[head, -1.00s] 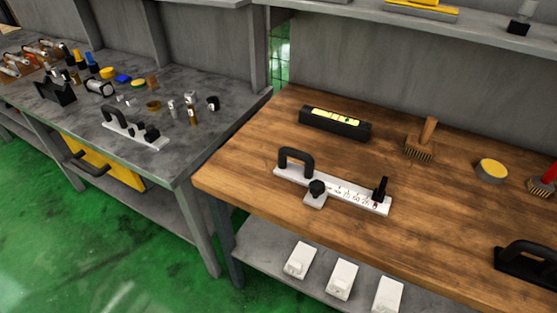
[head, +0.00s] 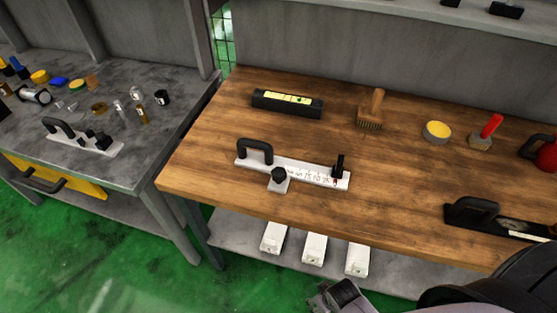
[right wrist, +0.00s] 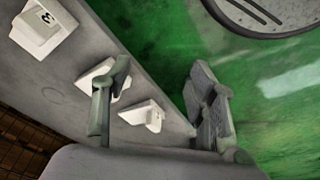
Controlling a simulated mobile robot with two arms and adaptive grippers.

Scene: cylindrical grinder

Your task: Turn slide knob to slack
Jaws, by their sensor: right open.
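A white slide gauge (head: 312,174) with a printed scale lies on the wooden bench top. It has a black handle at its left end, a black upright piece at its right end, and a black slide knob (head: 279,175) on a small white block at its front edge. My right gripper (head: 338,296) shows at the bottom of the head view, in front of the bench and below its top, well apart from the knob. In the right wrist view the right gripper (right wrist: 160,100) is open and empty, its fingers spread over the lower shelf and green floor. My left gripper is not in view.
The wooden bench (head: 215,150) also holds a black level (head: 287,104), a brush (head: 371,110), a yellow-topped tin (head: 437,132) and a black-handled tool (head: 475,210). White blocks (head: 315,248) sit on the lower shelf. A grey bench (head: 150,165) with another gauge (head: 85,138) stands left.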

